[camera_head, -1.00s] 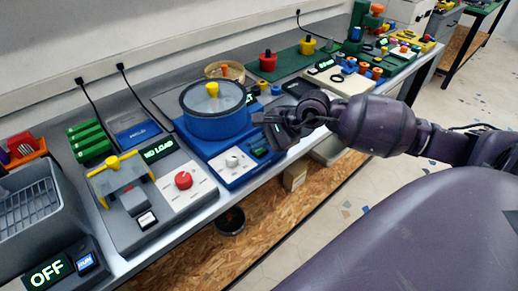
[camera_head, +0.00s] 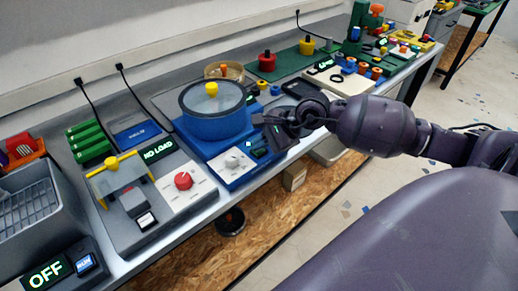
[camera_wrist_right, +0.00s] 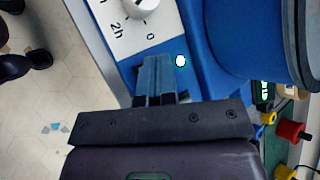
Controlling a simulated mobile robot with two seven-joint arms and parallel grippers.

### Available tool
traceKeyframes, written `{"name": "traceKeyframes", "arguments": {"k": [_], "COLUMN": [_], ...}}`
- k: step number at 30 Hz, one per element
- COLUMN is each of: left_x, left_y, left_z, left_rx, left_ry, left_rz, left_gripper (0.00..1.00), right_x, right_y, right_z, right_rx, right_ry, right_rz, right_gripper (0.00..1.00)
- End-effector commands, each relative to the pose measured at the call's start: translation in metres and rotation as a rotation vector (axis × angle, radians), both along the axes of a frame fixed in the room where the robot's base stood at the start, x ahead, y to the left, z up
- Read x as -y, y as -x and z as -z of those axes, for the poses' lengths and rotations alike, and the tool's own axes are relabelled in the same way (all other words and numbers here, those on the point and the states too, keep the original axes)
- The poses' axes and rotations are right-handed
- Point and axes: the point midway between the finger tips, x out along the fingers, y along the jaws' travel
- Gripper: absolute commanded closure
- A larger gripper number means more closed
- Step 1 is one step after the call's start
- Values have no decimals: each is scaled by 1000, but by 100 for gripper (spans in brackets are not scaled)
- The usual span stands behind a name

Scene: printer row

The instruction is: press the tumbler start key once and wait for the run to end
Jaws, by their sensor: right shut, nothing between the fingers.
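The tumbler is a blue machine (camera_head: 214,127) with a round, clear-lidded drum and a yellow knob on top, at the middle of the head view. Its white dial panel (camera_head: 231,164) is at its front. In the right wrist view the dial (camera_wrist_right: 140,6) shows marks "2h" and "0", and a small light (camera_wrist_right: 180,60) glows on the blue base. My right gripper (camera_head: 271,139) is over the right front of the base. Its shut, empty fingers (camera_wrist_right: 158,80) point at the base and hide what is under them; I cannot tell whether they touch it. My left gripper is out of view.
To the left is a grey device (camera_head: 137,210) with a red knob and a "NO LOAD" display. Further left, a grey basket unit (camera_head: 38,215) reads "OFF". More devices stand along the bench to the right. The bench's front edge runs close below the tumbler.

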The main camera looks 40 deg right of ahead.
Motion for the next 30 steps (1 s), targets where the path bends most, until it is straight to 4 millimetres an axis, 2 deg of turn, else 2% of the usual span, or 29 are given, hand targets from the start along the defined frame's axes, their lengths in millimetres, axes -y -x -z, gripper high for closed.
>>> {"name": "traceKeyframes", "arguments": {"k": [6, 20, 30], "left_x": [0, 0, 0], "left_y": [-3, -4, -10], "left_z": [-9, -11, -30], "left_rx": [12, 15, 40], "left_ry": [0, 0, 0], "left_rz": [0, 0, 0], "left_gripper": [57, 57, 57], "right_x": [0, 0, 0], "right_y": [0, 0, 0], "right_z": [-12, -15, -42], "right_rx": [3, 1, 5], "right_ry": [1, 0, 1], "right_rz": [0, 0, 0], "right_gripper": [100, 100, 100]}}
